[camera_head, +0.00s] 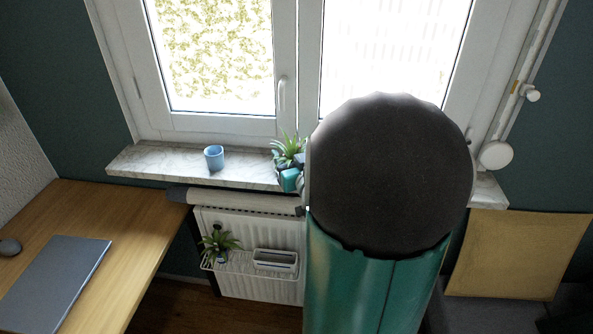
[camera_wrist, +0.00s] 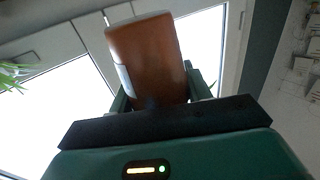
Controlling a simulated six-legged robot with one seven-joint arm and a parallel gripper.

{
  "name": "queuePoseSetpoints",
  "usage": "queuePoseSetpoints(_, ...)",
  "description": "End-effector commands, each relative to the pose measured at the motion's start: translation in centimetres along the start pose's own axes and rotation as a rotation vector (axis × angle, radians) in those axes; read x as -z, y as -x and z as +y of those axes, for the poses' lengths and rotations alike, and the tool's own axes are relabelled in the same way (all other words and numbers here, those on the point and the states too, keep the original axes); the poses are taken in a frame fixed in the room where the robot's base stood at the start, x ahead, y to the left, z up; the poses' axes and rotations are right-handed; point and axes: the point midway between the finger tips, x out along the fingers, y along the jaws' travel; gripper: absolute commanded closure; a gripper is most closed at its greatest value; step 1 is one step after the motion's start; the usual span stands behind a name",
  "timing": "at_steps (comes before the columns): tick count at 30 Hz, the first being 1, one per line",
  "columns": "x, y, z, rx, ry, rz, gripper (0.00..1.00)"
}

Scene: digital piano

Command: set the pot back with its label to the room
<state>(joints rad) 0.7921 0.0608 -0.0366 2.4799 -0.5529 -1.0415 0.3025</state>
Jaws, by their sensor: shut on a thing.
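The pot (camera_wrist: 148,60) is a brown, rounded vessel in the wrist view. A pale label edge (camera_wrist: 124,78) shows along its left side; the label's face is mostly turned out of sight. My gripper (camera_wrist: 156,88) has its green fingers shut on the pot, one on each side. In the head view my own arm covers the right part of the window sill (camera_head: 140,160), and the pot cannot be made out there.
A blue cup (camera_head: 214,158) stands on the sill, with a spiky green plant (camera_head: 288,150) to its right beside my arm. Bare sill lies between them. Below are a radiator (camera_head: 255,285) with a hanging shelf and a wooden desk (camera_head: 130,235). A window handle (camera_head: 282,95) sticks out.

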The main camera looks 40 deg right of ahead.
Motion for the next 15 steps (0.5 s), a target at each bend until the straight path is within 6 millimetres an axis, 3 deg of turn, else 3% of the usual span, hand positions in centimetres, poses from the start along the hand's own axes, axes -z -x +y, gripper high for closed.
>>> queuePoseSetpoints(1, 1.6, 1.5, 1.8, -0.036, 0.005, 0.009, 0.82)
queuePoseSetpoints(3, 2.9, 3.3, 3.5, -0.075, 0.005, 0.007, 0.82)
queuePoseSetpoints(9, 5.1, 6.9, 6.2, -0.152, 0.002, 0.003, 0.82)
queuePoseSetpoints(15, 4.8, 6.5, 7.2, -0.167, -0.003, -0.002, 0.82)
